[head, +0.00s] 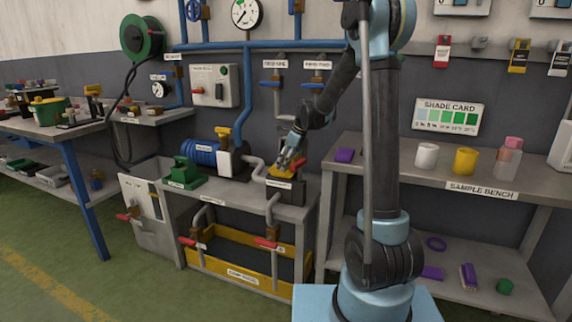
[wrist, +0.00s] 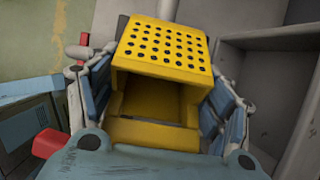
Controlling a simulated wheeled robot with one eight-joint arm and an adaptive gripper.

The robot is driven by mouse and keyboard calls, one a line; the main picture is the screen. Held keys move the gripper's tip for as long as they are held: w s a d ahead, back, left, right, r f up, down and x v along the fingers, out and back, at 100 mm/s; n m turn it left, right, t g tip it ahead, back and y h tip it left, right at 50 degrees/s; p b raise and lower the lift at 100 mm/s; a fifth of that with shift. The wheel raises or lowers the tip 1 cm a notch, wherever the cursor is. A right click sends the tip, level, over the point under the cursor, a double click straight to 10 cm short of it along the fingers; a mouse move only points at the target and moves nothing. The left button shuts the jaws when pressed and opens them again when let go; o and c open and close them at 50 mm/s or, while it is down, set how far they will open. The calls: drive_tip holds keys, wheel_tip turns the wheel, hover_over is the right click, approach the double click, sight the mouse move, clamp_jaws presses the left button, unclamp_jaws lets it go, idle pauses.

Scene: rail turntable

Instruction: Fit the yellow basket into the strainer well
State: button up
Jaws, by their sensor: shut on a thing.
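The yellow basket (wrist: 165,50) has a perforated face and an open hollow side; it fills the middle of the wrist view. My gripper (wrist: 160,110) is shut on it, with blue-grey fingers on its left and right sides. In the head view the basket (head: 284,171) shows as a small yellow shape under my gripper (head: 287,160). It is at the top of a dark labelled box (head: 286,188), which appears to be the strainer well, on the bench. The well's opening is mostly hidden, and I cannot tell whether the basket is inside it or above it.
A blue motor pump (head: 203,152) and a green block (head: 186,173) stand left on the same bench. Grey pipes with red handles (head: 266,243) run below the bench front. The sample bench (head: 470,184) with cups is at the right. Wall pipes (head: 275,95) rise behind.

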drive_tip(key=shift+f, duration=0.15)
drive_tip(key=o, duration=1.4)
